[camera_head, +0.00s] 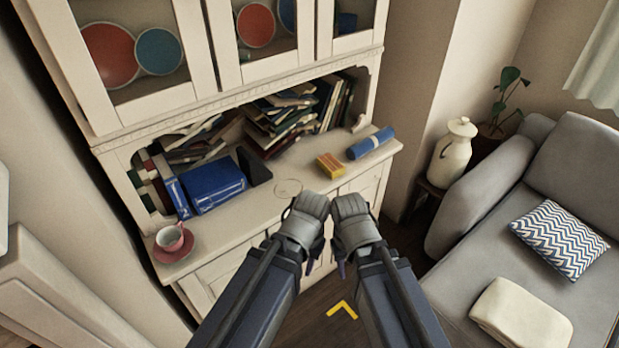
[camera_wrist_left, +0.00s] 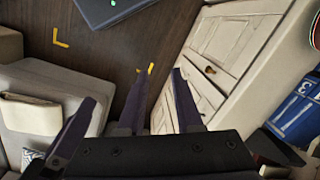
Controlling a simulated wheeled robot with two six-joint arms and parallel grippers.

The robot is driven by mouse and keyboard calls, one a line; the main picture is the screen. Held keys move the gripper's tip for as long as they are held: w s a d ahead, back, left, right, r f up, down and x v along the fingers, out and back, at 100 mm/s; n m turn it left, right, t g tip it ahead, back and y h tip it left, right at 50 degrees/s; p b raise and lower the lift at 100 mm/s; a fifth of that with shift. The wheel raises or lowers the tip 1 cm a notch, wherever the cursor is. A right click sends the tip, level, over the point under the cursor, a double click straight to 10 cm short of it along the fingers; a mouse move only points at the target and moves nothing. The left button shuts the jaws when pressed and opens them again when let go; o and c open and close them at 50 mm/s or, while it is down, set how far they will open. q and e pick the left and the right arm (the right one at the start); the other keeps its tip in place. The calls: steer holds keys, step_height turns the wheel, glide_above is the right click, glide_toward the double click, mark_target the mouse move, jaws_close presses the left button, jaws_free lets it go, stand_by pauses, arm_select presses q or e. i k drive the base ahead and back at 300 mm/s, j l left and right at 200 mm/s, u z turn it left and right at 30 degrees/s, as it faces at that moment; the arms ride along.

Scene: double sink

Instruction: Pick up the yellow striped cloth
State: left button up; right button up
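A small folded yellow cloth with orange stripes (camera_head: 330,165) lies on the cabinet's counter, left of a rolled blue cloth (camera_head: 371,143). Both my grippers hang pointing down in front of the counter's edge, close together and apart from the cloth. My left gripper (camera_head: 310,266) shows in the left wrist view (camera_wrist_left: 160,72) with its two dark fingers spread and nothing between them. My right gripper (camera_head: 341,268) is mostly hidden behind its wrist, so its opening does not show. The yellow cloth is not in the left wrist view.
Books (camera_head: 285,118) fill the shelf behind. A white jug (camera_head: 453,150) and a grey sofa (camera_head: 480,215) stand right. Yellow marks (camera_head: 342,310) lie on the floor.

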mark_target(333, 168)
steer(key=i+z, duration=0.3)
steer(key=i, duration=0.95)
steer(key=l, duration=0.1)
